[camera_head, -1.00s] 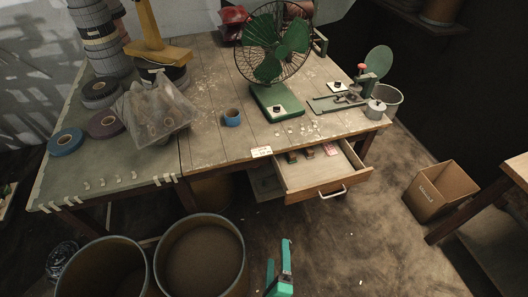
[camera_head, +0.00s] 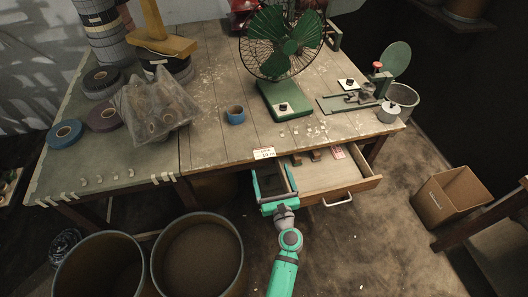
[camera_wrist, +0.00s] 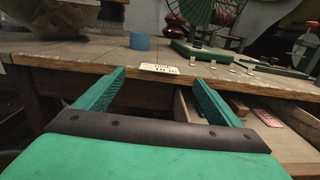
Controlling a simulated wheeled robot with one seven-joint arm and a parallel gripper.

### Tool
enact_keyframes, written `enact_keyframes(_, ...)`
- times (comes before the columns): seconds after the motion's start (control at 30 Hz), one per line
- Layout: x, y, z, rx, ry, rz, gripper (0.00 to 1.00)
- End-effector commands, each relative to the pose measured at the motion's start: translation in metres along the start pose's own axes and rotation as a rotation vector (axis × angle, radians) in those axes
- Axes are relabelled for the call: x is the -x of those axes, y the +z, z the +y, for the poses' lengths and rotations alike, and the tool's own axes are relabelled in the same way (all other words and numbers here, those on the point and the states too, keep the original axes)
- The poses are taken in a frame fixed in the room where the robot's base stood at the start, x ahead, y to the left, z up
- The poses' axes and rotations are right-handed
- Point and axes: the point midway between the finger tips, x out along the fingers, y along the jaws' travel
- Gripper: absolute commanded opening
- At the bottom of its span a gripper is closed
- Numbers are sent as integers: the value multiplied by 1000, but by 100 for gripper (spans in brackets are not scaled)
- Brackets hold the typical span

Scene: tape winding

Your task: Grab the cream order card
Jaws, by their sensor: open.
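The cream order card (camera_head: 264,153), with red and dark print, lies at the front edge of the wooden table, with its near side at or slightly past the edge. In the wrist view the card (camera_wrist: 158,68) is straight ahead, at the table edge, between the lines of the fingers. My green gripper (camera_head: 271,174) is open and empty, just in front of the table and short of the card. In the wrist view its two fingertips (camera_wrist: 158,77) point at the card from either side, not touching it.
An open drawer (camera_head: 348,190) below the table edge, right of my gripper, holds small brown pieces and a red-and-white card (camera_head: 338,152). A blue tape roll (camera_head: 236,115) and a green fan (camera_head: 286,100) stand behind the card. Two bins (camera_head: 197,255) stand on the floor at left.

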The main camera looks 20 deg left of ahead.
Motion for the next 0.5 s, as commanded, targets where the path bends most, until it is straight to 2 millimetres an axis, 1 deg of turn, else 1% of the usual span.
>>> enact_keyframes(0.03, -5, 0, 0, 1, 1, 0, 88)
enact_keyframes(0.17, -11, 0, 1, 2, 0, 1, 88)
enact_keyframes(0.27, -21, -2, 2, 2, 3, 0, 88)
enact_keyframes(0.5, -53, -6, 2, 3, 4, 1, 88)
